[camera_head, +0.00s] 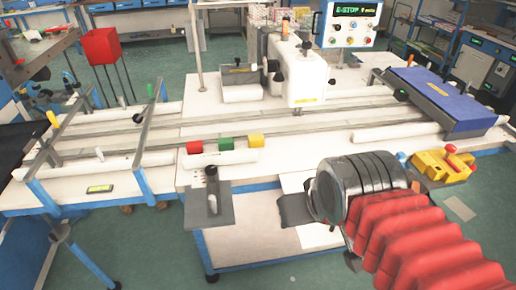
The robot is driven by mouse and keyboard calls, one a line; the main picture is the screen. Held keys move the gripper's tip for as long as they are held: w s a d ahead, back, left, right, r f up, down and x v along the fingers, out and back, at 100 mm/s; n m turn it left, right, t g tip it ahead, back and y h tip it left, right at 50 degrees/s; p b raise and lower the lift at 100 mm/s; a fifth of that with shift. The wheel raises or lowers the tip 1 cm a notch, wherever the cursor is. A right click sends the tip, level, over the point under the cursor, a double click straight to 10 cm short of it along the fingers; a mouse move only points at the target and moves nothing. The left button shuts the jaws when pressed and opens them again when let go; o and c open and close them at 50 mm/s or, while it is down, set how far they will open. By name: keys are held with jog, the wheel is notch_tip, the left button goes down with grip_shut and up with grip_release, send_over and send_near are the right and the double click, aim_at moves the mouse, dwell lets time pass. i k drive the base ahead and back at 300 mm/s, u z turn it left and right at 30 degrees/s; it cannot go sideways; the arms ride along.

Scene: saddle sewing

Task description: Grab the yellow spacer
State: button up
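The yellow spacer (256,140) is a small block at the right end of a row of three on the white table, near its front edge. The green spacer (226,143) is beside it, and the red spacer (194,147) is at the left end. My arm comes in from the lower right in a red ribbed sleeve with a dark round wrist. My gripper (296,209) is a dark shape at the wrist's left, in front of and below the yellow spacer, apart from it. Its fingers are not clear.
A grey plate with a dark upright piece (212,190) sticks out at the table's front edge, left of my gripper. Long metal rails (330,122) run behind the blocks. A white sewing machine (300,75) stands behind. A yellow control box (440,165) is at the right.

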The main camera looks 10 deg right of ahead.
aim_at(254, 141)
jog(key=u, duration=1.6)
jog(key=i, duration=0.9)
jog(key=z, duration=1.1)
